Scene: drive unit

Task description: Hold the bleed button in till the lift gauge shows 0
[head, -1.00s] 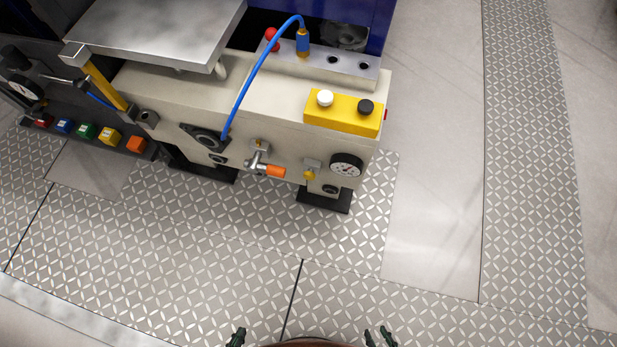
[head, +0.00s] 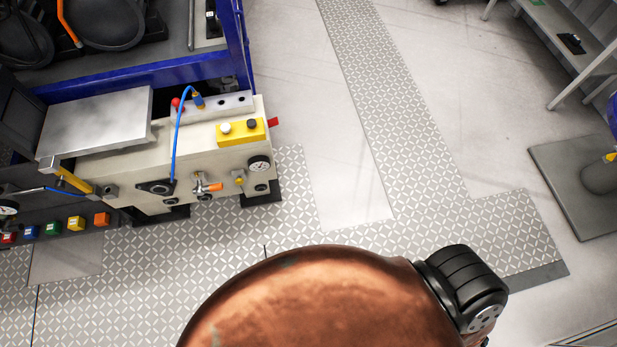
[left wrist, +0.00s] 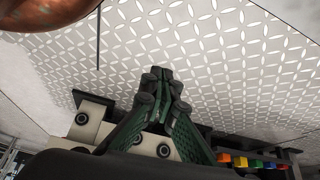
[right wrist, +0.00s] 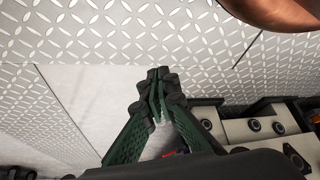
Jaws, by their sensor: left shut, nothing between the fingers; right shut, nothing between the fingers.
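The drive unit's cream housing (head: 130,160) stands at left in the head view. A round white dial gauge (head: 259,164) sits at the right of its front face; its reading is too small to tell. A small yellow button (head: 238,178) on a metal fitting sits just left of that gauge; no label is readable, so I cannot tell if it is the bleed button. My left gripper (left wrist: 157,76) is shut and empty above the floor in the left wrist view. My right gripper (right wrist: 156,78) is shut and empty in the right wrist view. Neither touches the unit.
A yellow box (head: 240,133) with white and black buttons sits on the housing. An orange-tipped valve lever (head: 208,187) and blue hose (head: 178,130) are on the front. Another gauge (head: 8,208) and several coloured buttons are at far left. Patterned floor (head: 170,255) before the unit is clear.

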